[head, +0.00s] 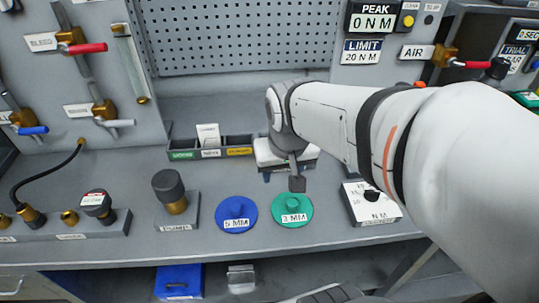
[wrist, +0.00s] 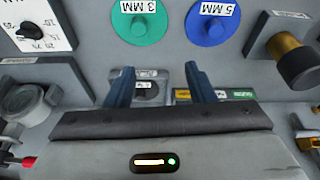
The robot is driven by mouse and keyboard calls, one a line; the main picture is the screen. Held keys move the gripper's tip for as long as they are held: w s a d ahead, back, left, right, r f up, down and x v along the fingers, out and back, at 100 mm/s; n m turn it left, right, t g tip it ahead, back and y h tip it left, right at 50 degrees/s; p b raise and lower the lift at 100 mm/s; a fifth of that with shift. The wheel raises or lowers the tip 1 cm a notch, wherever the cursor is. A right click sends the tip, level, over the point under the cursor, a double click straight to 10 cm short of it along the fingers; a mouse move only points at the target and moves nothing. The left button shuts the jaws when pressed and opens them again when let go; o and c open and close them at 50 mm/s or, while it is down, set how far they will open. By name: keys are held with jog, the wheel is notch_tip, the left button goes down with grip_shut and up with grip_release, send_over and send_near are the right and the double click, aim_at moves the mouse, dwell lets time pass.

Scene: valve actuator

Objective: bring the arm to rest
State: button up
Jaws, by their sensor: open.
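My gripper (wrist: 160,85) is open in the wrist view, its two dark blue fingers apart with nothing held between them. In the head view my arm reaches in from the right, and my gripper (head: 296,183) hangs over the bench behind the green disc, partly hidden by my own wrist. The green 3 MM disc (head: 292,210) and the blue 5 MM disc (head: 236,214) lie flat on the bench in front of it. Both also show at the top of the wrist view, the green disc (wrist: 139,20) at left and the blue disc (wrist: 212,22) at right. My gripper is apart from both.
A small divided tray (head: 211,152) stands at the back of the bench. A brass fitting with a black cap (head: 172,190) stands left of the discs, and an N M dial box (head: 372,204) right of them. Valves with red (head: 86,48), blue and white levers line the left panel.

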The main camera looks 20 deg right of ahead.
jog(key=shift+n, duration=0.5)
jog(key=s, duration=0.3)
jog(key=s+a, duration=0.1)
jog(key=shift+s+f, duration=0.35)
